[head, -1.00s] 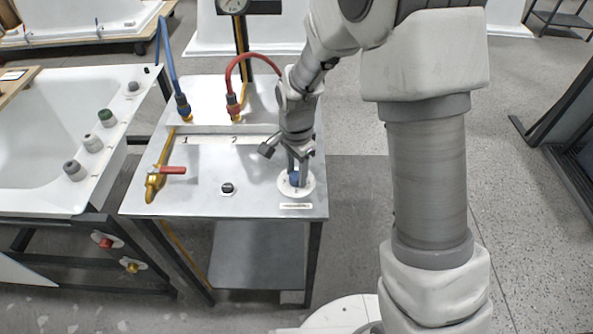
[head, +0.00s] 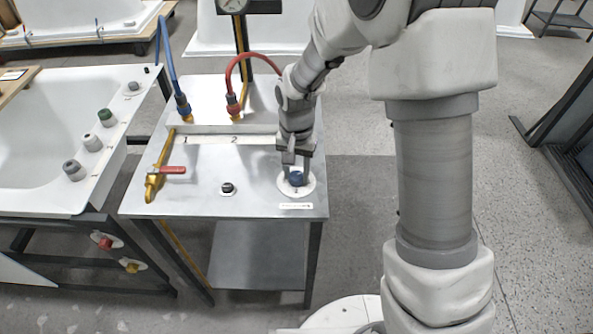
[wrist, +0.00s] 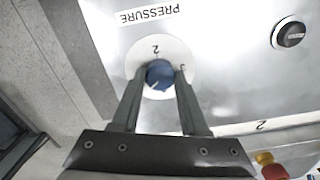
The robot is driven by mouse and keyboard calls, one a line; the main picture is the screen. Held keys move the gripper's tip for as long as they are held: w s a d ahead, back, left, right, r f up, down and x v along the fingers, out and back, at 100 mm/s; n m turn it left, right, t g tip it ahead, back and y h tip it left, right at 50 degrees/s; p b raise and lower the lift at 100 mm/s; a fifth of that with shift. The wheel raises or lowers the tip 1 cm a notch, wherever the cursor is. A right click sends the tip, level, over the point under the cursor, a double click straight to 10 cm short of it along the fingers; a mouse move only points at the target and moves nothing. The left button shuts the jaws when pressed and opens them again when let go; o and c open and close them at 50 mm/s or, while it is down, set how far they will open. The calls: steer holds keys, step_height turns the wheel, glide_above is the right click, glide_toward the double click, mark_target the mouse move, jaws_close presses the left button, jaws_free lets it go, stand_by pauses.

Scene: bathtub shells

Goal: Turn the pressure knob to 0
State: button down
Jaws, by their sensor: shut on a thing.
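The blue pressure knob (head: 297,178) sits on a white round dial at the right front of the metal table. In the wrist view the knob (wrist: 159,75) has a pale pointer mark toward its lower left. The numbers 2 and 3 show on the white dial (wrist: 183,52); the lower part of the dial is hidden by my fingers. A PRESSURE label (wrist: 150,14) lies beside the dial. My gripper (wrist: 160,78) points down at the dial, its two fingers on either side of the knob and shut on it. In the head view my gripper (head: 297,170) partly hides the knob.
A black round button (head: 228,187) is on the table left of the dial. A yellow valve with a red lever (head: 172,170) is at the table's left. Blue (head: 170,65) and red (head: 243,62) hoses rise behind. A white tub (head: 45,150) stands to the left.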

mark_target(296, 175)
steer(key=n, duration=0.5)
steer(key=shift+r+n, duration=0.1)
steer(key=shift+n, duration=0.2)
steer(key=n+p, duration=0.1)
steer(key=n, duration=0.3)
steer(key=shift+n, duration=0.7)
steer(key=shift+c, duration=2.1)
jaws_free()
step_height(296, 175, up, 17)
steer(key=p, duration=0.2)
steer(key=shift+r, duration=0.2)
